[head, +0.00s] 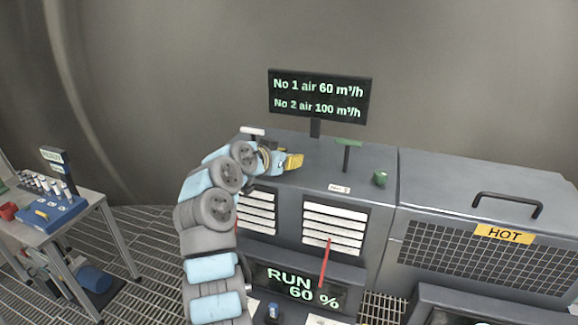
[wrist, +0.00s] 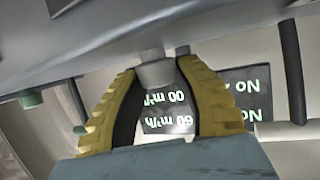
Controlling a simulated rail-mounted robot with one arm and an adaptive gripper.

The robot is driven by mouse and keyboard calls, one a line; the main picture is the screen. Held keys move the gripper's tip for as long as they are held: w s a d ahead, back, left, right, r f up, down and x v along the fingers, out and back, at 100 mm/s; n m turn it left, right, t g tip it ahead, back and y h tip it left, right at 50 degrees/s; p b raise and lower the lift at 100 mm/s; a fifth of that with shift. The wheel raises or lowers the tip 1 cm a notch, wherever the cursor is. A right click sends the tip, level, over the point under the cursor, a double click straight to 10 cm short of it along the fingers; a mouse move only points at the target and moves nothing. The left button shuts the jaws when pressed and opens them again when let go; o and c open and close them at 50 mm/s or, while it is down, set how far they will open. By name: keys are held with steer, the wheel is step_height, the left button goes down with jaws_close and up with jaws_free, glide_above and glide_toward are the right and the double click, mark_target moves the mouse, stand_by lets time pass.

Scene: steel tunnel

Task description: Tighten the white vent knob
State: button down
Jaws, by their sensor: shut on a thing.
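The white vent knob (wrist: 155,72) is a short pale cylinder on the grey cabinet top, seen upside down in the wrist view. My gripper (wrist: 155,85) has its yellow ribbed fingers on either side of the knob, shut on it. In the head view my gripper (head: 291,161) is low over the cabinet top, left of the green handle, and the knob is hidden behind it. The display (head: 319,96) reads "No 1 air 60 m³/h" and "No 2 air 100 m³/h".
A green T-handle (head: 347,142) and a green knob (head: 380,178) stand right of my gripper. A white T-handle (head: 252,131) stands behind my arm. A "HOT" box (head: 480,210) is at right. A table with a blue rack (head: 50,212) is at left.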

steer(key=shift+m+g+h, duration=0.9)
steer(key=shift+m, duration=0.2)
steer(key=shift+f+m+g+h+p, duration=0.1)
steer(key=shift+m+g+h+p, duration=0.5)
steer(key=shift+m+g+p, duration=0.1)
stand_by(0.7)
steer(key=c, duration=0.7)
jaws_free()
steer(key=shift+d, duration=0.1)
steer(key=shift+o, duration=0.2)
steer(key=shift+a+r, duration=0.2)
steer(key=shift+a, duration=0.05)
steer(key=v, duration=1.1)
steer(key=shift+s+a, duration=0.2)
steer(key=shift+s, duration=0.1)
